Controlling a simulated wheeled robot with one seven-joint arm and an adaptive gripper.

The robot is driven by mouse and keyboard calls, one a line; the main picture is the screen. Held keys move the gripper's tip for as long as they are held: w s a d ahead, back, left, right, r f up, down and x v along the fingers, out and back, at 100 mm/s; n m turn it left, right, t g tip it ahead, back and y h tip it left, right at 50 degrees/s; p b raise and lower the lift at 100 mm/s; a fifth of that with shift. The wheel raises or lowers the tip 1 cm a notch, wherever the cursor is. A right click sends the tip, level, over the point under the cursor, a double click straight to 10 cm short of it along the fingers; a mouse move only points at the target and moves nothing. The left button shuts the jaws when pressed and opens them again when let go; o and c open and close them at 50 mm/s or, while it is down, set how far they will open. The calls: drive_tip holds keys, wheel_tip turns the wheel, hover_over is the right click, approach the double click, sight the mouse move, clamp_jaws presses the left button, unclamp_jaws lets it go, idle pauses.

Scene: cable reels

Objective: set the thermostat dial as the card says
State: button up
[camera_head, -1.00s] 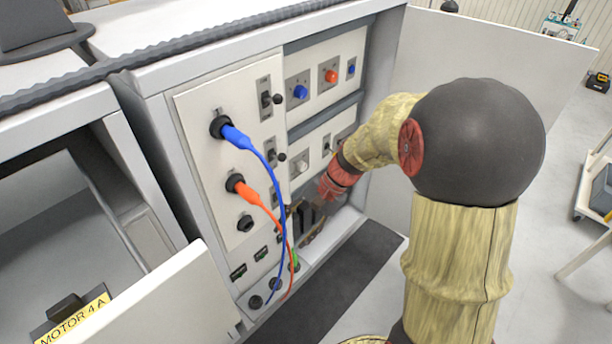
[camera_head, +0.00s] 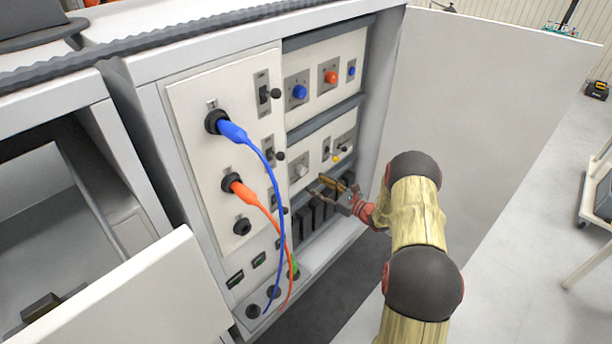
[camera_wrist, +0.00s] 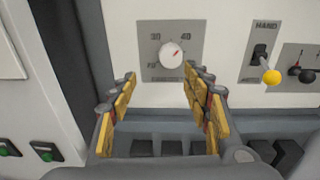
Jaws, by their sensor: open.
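The thermostat dial (camera_wrist: 171,55) is a round white knob on a grey plate in the wrist view. Its red mark points up and right, toward the printed 40; a 30 stands at upper left, and the lower print is too blurred to read. The dial also shows in the head view (camera_head: 301,168) on the lower white panel. My gripper (camera_wrist: 163,82) is open, its yellow-padded fingers either side below the dial, apart from it and empty. In the head view my gripper (camera_head: 331,187) is just below and right of the dial. I cannot make out a setting card.
A HAND switch with a yellow knob (camera_wrist: 271,76) and a black-knobbed lever (camera_wrist: 307,75) sit right of the dial. Dark blocks (camera_head: 305,215) line the bay below. Blue (camera_head: 232,132) and orange (camera_head: 245,193) plugs with hanging cables are at left. An open door (camera_head: 480,110) stands at right.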

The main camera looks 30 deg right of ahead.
sight(304, 173)
drive_tip(key=shift+m+t+h, duration=0.3)
drive_tip(key=shift+m+t, duration=0.1)
drive_tip(key=shift+w+d+b+x, duration=0.1)
drive_tip(key=shift+d+b+x, duration=0.25)
drive_tip(key=shift+x, duration=1)
drive_tip(key=shift+w+d+b+x, duration=0.15)
drive_tip(key=shift+b+x, duration=0.35)
drive_tip(key=shift+x, duration=0.8)
drive_tip(key=shift+d+b+x, duration=0.2)
drive_tip(key=shift+b+x, duration=0.2)
drive_tip(key=shift+x, duration=0.95)
drive_tip(key=shift+c, duration=1.1)
drive_tip(key=c, duration=0.9)
drive_tip(key=shift+c, duration=0.2)
